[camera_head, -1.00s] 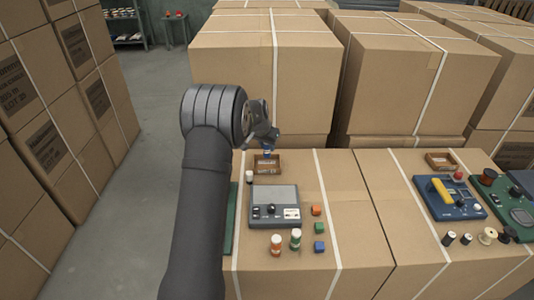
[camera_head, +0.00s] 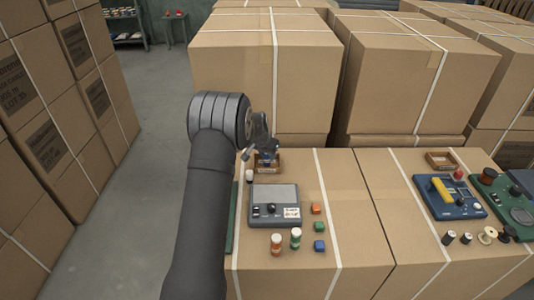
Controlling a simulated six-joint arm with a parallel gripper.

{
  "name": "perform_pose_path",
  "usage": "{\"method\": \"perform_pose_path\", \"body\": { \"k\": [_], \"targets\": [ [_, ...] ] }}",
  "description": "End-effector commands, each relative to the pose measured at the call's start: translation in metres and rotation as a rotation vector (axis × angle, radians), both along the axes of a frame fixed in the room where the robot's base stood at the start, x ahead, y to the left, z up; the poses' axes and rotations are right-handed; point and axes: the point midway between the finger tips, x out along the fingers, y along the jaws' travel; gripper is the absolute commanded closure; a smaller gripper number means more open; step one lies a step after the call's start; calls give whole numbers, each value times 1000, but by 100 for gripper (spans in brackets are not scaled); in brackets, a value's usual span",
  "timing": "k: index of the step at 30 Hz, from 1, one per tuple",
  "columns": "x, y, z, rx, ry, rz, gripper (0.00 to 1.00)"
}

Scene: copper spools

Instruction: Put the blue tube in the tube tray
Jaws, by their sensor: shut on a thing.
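My gripper (camera_head: 264,146) is shut on the blue tube (camera_head: 266,155) at the back of the near box top. The tube is small and mostly hidden by the fingers. The tube tray, a small brown wooden tray (camera_head: 261,170), lies on the box directly below the gripper. The tube is at the tray's opening; I cannot tell whether it touches the tray floor.
A grey device with a screen (camera_head: 274,194) stands in front of the tray, and a white-capped tube (camera_head: 249,176) to its left. Tall cartons (camera_head: 270,80) rise behind.

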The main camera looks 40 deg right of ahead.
Motion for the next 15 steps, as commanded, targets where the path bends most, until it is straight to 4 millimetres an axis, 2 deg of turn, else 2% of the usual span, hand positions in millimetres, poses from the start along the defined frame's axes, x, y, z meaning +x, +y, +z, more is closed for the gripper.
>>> {"method": "perform_pose_path", "body": {
  "k": [2, 3, 5, 15],
  "targets": [
    [0, 0, 0, -1, 0, 0, 100],
    [0, 0, 0, 0, 0, 0, 66],
    [0, 0, 0, 0, 0, 0, 54],
    [0, 0, 3, -1, 0, 0, 52]
  ]
}}
